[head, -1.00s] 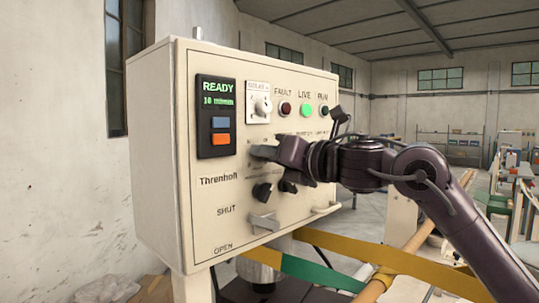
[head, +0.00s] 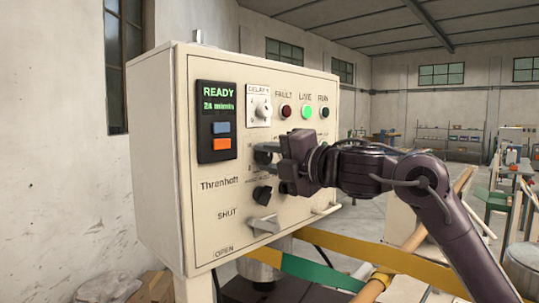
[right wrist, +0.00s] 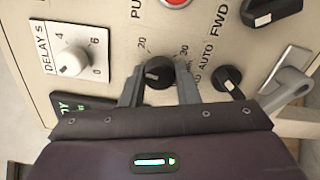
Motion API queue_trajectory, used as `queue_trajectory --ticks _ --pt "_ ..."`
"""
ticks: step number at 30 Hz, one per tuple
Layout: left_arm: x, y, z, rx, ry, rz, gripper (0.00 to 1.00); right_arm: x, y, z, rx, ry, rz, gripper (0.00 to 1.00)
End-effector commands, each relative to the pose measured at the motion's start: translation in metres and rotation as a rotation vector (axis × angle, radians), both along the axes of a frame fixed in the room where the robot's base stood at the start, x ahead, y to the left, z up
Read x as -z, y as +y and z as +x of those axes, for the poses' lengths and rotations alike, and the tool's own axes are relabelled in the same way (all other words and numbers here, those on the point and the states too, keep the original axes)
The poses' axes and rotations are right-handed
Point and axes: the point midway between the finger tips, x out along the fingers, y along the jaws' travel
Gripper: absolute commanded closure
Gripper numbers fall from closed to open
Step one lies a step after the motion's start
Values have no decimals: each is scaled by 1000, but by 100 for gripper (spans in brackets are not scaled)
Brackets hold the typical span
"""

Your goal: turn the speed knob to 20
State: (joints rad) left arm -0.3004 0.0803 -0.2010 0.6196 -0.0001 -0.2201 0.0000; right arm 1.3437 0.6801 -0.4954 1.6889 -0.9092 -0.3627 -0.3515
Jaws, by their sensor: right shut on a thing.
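The black speed knob (right wrist: 158,72) sits on the cream control panel, with the marks 20 and 30 printed around it in the right wrist view. My right gripper (right wrist: 158,90) is shut on it, one grey finger on each side. In the head view my right gripper (head: 268,154) reaches the panel from the right and hides the knob. A small light mark shows on the knob, but its exact setting is hard to read. The display (head: 218,101) shows READY and a green line that looks like 24 m/min. My left gripper is not in view.
A white delay knob (right wrist: 72,62) and a black selector (right wrist: 228,79) flank the speed knob. A black knob (head: 262,194) and a grey lever (head: 263,225) sit below my gripper. The green LIVE lamp (head: 307,111) is lit above it. Yellow-green straps (head: 340,252) run below the panel.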

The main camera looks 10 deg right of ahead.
Motion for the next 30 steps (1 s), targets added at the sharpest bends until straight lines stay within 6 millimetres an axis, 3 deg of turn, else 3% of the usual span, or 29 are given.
queue_trajectory --ticks 15,30 --pt "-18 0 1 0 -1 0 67 -2 1 0 -1 241 361 94" --pt "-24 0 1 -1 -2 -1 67 0 0 0 2 332 499 94"
